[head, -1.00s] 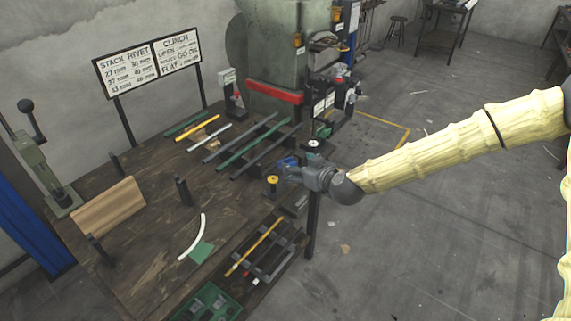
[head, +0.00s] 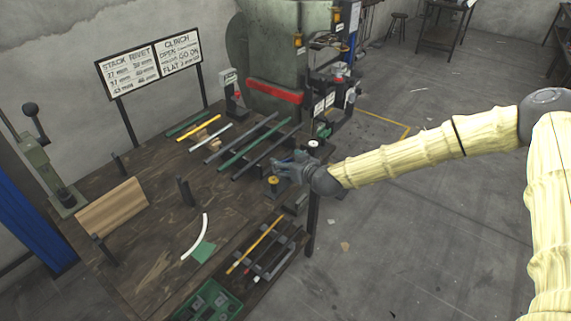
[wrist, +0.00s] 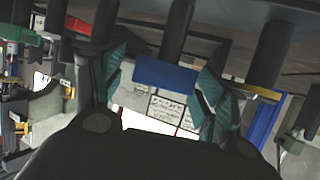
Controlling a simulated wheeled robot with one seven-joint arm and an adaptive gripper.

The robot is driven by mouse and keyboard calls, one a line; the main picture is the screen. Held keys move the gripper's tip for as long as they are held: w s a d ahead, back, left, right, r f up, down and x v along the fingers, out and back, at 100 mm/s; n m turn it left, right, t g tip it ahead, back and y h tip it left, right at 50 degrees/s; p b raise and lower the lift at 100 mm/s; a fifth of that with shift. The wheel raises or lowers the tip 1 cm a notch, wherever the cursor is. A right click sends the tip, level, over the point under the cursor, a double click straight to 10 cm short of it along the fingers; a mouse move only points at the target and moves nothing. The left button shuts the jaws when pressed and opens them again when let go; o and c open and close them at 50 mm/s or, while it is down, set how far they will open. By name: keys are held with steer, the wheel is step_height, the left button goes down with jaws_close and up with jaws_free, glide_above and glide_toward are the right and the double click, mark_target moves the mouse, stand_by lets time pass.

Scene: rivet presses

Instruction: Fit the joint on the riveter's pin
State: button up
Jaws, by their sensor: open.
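My gripper (head: 280,169) is beside the workbench's right edge, near a small yellow-topped round part (head: 272,181). In the wrist view, its teal-padded fingers (wrist: 160,80) are spread apart. A blue block (wrist: 165,76) appears between them in the picture; I cannot tell its distance, and nothing shows it gripped. A lever-handled press (head: 48,168) stands at the bench's left end. A large grey-green machine with a red bar (head: 275,91) stands behind the bench. I cannot tell which part is the joint, and no pin can be made out.
The workbench (head: 150,235) carries several long bars, including a green one (head: 253,145), dark upright posts (head: 186,191) and a wooden block (head: 112,207). A green tray (head: 208,302) lies at the front. A sign (head: 150,65) stands behind. Open floor (head: 420,230) lies to the right.

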steer(key=c, duration=1.1)
steer(key=shift+o, duration=0.2)
steer(key=shift+w+r, duration=0.1)
